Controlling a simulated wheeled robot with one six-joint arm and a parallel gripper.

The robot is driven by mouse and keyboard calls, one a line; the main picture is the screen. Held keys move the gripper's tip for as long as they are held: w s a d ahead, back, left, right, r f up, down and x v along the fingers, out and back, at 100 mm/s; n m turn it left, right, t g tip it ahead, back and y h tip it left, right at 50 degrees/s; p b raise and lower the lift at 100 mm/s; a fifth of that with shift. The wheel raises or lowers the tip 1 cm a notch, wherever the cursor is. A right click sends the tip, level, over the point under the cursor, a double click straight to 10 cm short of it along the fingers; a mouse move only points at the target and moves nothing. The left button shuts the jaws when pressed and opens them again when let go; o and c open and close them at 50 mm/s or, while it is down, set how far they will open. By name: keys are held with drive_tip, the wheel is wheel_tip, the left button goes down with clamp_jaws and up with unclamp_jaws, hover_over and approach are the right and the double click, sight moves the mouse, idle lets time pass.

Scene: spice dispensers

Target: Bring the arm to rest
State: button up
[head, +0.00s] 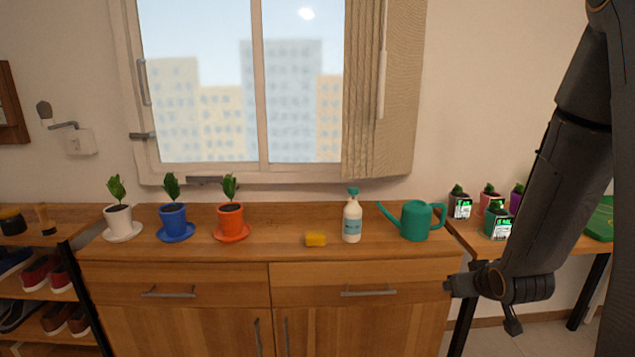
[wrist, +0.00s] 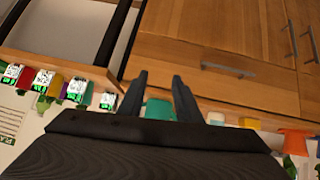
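My arm hangs at the right of the head view, in front of the cabinet's right end, with its wrist low. My gripper (wrist: 158,88) shows in the wrist view as two dark fingers standing apart with nothing between them that they touch. The green watering can (wrist: 160,109) shows beyond the fingers there. In the head view the gripper's fingertips are small and dark near the cabinet's right edge, and their opening is hard to read.
The wooden cabinet (head: 180,275) carries white (head: 119,222), blue (head: 173,221) and orange (head: 231,219) potted plants, a yellow sponge (head: 316,239), a spray bottle (head: 352,219) and the watering can (head: 417,221). Several labelled small pots stand on the right table (head: 468,236). A shoe rack (head: 68,270) is left.

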drive_tip(key=s+a+r+g, duration=0.2)
drive_tip(key=s+a+g, duration=0.2)
drive_tip(key=s+a, duration=0.3)
drive_tip(key=s+a+r+g, duration=0.3)
drive_tip(key=s+a+g, duration=0.2)
drive_tip(key=s, duration=1)
drive_tip(key=a, duration=0.3)
drive_tip(key=shift+s+m+g+y+p, duration=0.2)
drive_tip(key=shift+m+g+y+p, duration=0.1)
drive_tip(key=shift+y+p, duration=0.1)
